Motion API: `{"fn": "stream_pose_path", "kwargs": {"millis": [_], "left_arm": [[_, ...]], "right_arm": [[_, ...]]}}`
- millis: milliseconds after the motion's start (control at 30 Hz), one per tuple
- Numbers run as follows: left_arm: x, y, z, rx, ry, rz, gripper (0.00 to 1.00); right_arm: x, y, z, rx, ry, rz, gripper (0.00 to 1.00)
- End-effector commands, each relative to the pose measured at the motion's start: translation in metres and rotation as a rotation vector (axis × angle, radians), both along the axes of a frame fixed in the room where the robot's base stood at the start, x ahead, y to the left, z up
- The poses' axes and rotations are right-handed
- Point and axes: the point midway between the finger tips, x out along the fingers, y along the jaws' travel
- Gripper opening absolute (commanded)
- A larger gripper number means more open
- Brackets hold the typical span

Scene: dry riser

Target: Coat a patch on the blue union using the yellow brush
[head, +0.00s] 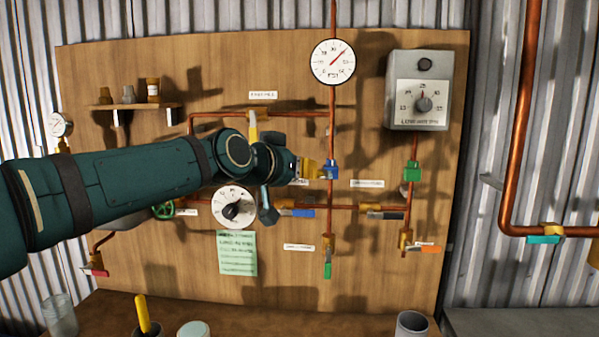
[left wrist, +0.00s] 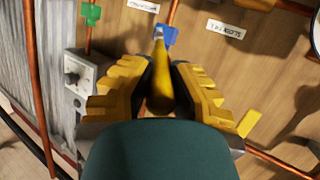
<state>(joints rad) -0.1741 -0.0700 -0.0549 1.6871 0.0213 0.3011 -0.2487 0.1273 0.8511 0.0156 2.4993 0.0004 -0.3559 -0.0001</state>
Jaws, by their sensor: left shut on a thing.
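The blue union (head: 331,170) sits on the vertical copper pipe below the pressure gauge. It also shows in the left wrist view (left wrist: 170,37), past the fingertips. My left gripper (head: 305,168) reaches in from the left, just beside the union. In the left wrist view its yellow fingers (left wrist: 161,85) are shut on the yellow brush (left wrist: 160,92). The brush points away from the gripper, with its pale metal end overlapping the union in that view. Its bristles are not clear, and I cannot tell whether they touch. My right gripper is not in view.
A green union (head: 413,172) is on the pipe to the right, under a grey control box (head: 419,90). Valves with coloured levers line the lower pipe. On the bench, another yellow handle (head: 143,312) stands in a dark cup, near a glass jar (head: 61,315) and a grey cup (head: 411,324).

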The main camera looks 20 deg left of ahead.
Motion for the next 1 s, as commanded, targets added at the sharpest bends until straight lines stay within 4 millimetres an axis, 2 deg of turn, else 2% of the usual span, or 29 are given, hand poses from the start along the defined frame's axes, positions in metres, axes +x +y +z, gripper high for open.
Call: {"fn": "stream_pose_path", "kwargs": {"millis": [500,800,1000], "left_arm": [[0.009,0.003,0.0,0.0,-0.001,0.0,0.0],[0.009,-0.006,0.002,0.001,-0.001,0.001,0.0],[0.007,0.002,-0.002,-0.002,-0.001,0.003,0.0]], "right_arm": [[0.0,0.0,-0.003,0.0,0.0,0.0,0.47],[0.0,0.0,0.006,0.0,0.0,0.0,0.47],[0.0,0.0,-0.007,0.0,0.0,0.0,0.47]]}}
